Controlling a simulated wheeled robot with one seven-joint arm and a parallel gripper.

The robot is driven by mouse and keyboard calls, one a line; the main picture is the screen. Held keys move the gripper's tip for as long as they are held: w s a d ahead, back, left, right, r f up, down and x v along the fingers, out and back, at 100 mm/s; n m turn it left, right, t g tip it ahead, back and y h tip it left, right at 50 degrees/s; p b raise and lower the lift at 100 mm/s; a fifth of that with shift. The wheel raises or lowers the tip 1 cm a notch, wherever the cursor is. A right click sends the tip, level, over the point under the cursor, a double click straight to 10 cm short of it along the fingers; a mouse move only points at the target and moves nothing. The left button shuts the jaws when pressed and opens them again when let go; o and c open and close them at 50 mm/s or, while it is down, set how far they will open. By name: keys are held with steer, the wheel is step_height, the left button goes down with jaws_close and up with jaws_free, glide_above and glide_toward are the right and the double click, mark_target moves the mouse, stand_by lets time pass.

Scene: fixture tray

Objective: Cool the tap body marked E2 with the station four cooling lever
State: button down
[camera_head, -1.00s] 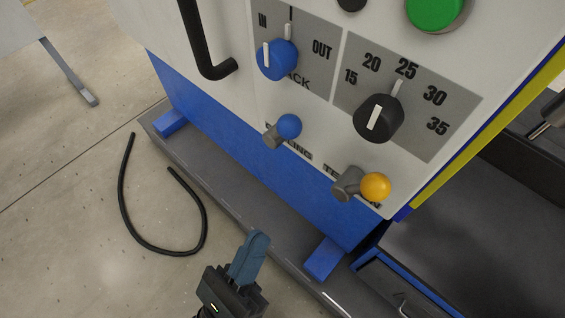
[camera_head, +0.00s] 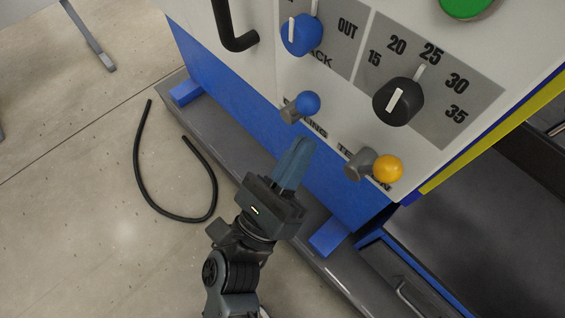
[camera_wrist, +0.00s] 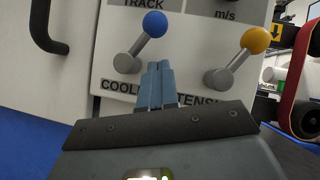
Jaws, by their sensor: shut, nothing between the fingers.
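The cooling lever is a grey stub with a blue ball knob (camera_head: 307,104) on the white panel; the knob also shows in the wrist view (camera_wrist: 155,24), above the partly covered word "COOLING". My gripper (camera_head: 301,146) is shut and empty, its blue-grey fingers pointing up at the panel just below the blue knob. In the wrist view the fingertips (camera_wrist: 157,66) are below and slightly right of the knob, and look apart from it. No tap body marked E2 is in view.
A lever with a yellow knob (camera_head: 388,169) sits to the right, by the partly covered word "TENSION". A blue dial (camera_head: 301,35) and a black dial (camera_head: 398,101) are above. A black handle (camera_head: 234,30) is upper left. A black hose (camera_head: 138,165) lies on the floor.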

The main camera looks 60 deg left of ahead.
mark_target(297, 111)
steer(key=shift+w+a+r, duration=0.1)
steer(key=shift+a+r, duration=0.15)
steer(key=shift+r, duration=0.45)
steer(key=shift+w+a+r, duration=0.1)
steer(key=shift+a+r, duration=0.15)
steer(key=shift+r, duration=0.45)
